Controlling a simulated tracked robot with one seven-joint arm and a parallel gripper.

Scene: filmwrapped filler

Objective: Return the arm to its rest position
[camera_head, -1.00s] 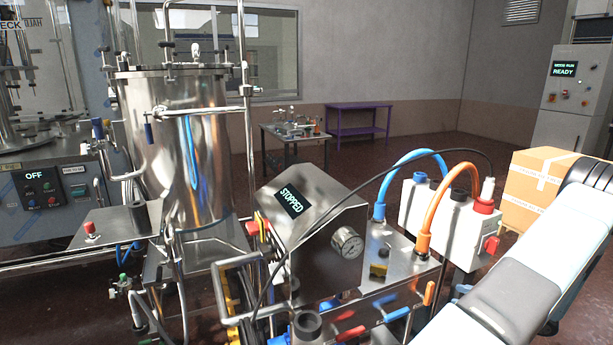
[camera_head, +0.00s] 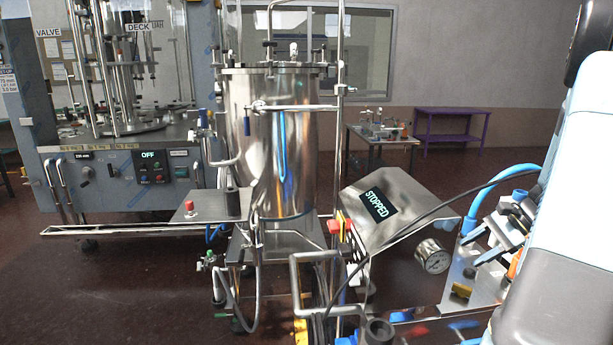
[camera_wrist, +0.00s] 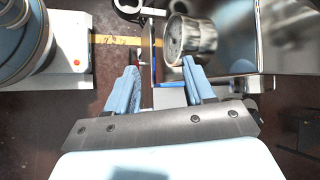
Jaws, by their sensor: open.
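My arm (camera_head: 567,200) fills the right side of the head view, with my gripper (camera_head: 488,240) at its left edge. The gripper's blue-grey fingers are near the blue hose and above the steel bench top. In the wrist view my gripper (camera_wrist: 160,85) is open, its two fingers apart, with nothing seen held between them. My arm hides much of the bench's right end.
A steel tank (camera_head: 270,150) stands at centre, and a filling machine (camera_head: 140,180) reading OFF is at left. A purple table (camera_head: 455,138) stands behind. Open floor (camera_head: 110,285) shows at front left.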

